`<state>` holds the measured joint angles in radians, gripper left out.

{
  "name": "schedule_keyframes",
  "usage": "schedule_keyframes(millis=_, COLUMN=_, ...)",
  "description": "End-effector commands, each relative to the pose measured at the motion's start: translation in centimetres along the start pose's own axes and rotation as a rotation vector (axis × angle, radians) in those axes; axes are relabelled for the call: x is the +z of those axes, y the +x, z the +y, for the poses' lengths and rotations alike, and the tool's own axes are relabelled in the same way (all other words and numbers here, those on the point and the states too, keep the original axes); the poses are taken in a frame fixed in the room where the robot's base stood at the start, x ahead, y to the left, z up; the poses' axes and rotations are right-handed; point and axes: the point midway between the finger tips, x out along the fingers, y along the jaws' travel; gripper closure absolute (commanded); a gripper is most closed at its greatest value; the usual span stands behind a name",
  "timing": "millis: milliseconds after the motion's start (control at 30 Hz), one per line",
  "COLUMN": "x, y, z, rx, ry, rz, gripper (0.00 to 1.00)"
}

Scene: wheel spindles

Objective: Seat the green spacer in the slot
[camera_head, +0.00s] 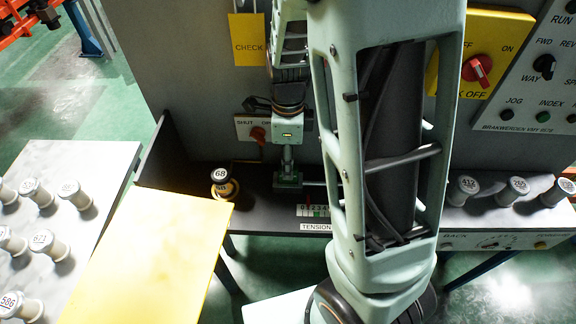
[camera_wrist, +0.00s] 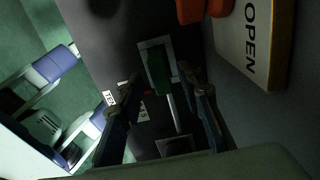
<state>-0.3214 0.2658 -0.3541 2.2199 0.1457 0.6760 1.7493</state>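In the wrist view a dark green block (camera_wrist: 161,72), which looks like the green spacer, stands inside a square grey frame (camera_wrist: 144,46). I cannot tell whether it is fully down in the slot. In the head view green (camera_head: 288,182) shows at the foot of my gripper on the dark shelf. My gripper (camera_wrist: 158,88) points down over this spot. Its two fingers stand apart, one on each side of the green block, with visible gaps. In the head view my arm hides much around it.
A silver rod (camera_wrist: 176,108) runs from the frame. The wall with an orange knob (camera_head: 258,133) is close behind. Several white spindles stand at both sides.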

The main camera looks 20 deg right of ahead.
Motion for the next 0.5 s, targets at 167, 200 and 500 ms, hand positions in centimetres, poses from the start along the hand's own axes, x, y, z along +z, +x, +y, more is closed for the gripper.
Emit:
schedule_keyframes(millis=167, x=0.1, y=-3.2, z=-0.1, rx=-0.004, ry=0.0, rz=-0.002, gripper=0.67)
schedule_keyframes(millis=200, x=0.1, y=-3.7, z=-0.1, rx=-0.004, ry=0.0, rz=-0.002, gripper=0.67)
schedule_keyframes(millis=500, x=0.0, y=-4.7, z=0.0, rx=0.0, ry=0.001, rz=0.0, gripper=0.67)
